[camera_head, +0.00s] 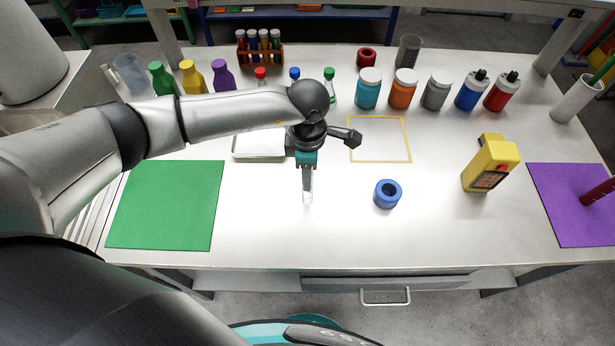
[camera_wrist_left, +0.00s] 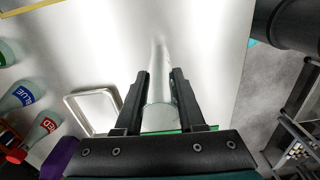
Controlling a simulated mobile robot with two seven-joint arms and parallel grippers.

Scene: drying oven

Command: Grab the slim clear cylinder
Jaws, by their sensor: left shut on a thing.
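The slim clear cylinder (camera_head: 308,193) is below my left gripper (camera_head: 307,168), over the middle of the white table. It looks about upright in the head view. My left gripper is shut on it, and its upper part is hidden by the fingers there. In the left wrist view the clear cylinder (camera_wrist_left: 161,115) lies between the two dark fingers of the left gripper (camera_wrist_left: 161,80). I cannot tell whether its lower end touches the table. My right gripper is not in view.
A blue ring-shaped holder (camera_head: 387,195) and a yellow device (camera_head: 489,163) stand to the right. A shallow tray (camera_head: 258,157) lies behind left. A green mat (camera_head: 168,205) is at left, a purple mat (camera_head: 570,215) at right. Bottles and jars (camera_head: 368,88) line the back.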

